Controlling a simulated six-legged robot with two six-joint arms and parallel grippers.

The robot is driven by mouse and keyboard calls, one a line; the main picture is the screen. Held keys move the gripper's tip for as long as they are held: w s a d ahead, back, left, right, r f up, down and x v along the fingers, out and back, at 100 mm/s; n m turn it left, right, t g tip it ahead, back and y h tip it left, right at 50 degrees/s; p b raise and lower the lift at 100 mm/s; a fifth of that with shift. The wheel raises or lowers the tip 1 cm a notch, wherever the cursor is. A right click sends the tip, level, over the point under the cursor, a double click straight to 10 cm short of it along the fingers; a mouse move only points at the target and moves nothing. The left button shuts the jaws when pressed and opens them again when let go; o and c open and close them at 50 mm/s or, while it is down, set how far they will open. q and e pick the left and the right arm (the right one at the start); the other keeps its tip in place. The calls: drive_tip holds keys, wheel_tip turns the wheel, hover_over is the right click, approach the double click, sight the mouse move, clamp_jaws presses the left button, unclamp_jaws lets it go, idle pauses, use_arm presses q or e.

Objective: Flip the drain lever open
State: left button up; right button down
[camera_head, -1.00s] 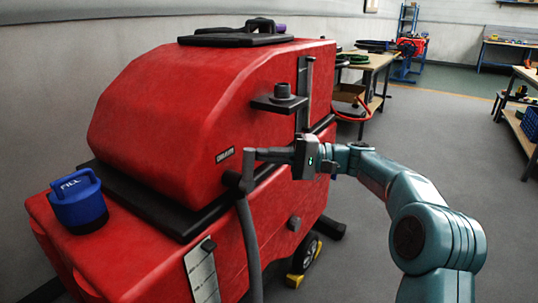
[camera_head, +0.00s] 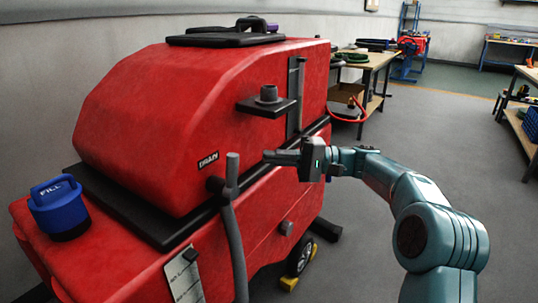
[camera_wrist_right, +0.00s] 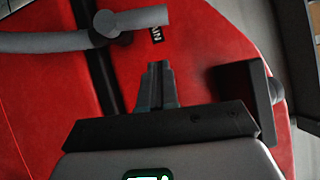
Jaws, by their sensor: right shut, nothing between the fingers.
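The drain lever (camera_head: 232,170) is a short grey handle standing nearly upright at the top of the grey drain hose (camera_head: 238,250), beside the DRAIN label (camera_head: 208,160) on the red scrubber tank (camera_head: 180,110). In the right wrist view the lever (camera_wrist_right: 145,17) lies near the top, in line with the hose (camera_wrist_right: 45,42), with the dark pivot between them. My right gripper (camera_head: 268,156) is shut and empty, to the right of the lever with a visible gap. Its closed fingertips (camera_wrist_right: 157,66) point toward the label in the wrist view. My left gripper is out of view.
A blue FILL cap (camera_head: 61,207) sits on the lower red body at left. A black shelf with a grey fitting (camera_head: 268,100) juts out above my right gripper. A workbench (camera_head: 368,68) stands behind. The grey floor at right is open.

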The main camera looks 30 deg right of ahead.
drive_tip(key=p+v, duration=0.1)
drive_tip(key=v, duration=0.7)
drive_tip(key=shift+p, duration=0.35)
drive_tip(key=shift+a+f, duration=0.1)
drive_tip(key=shift+f, duration=0.05)
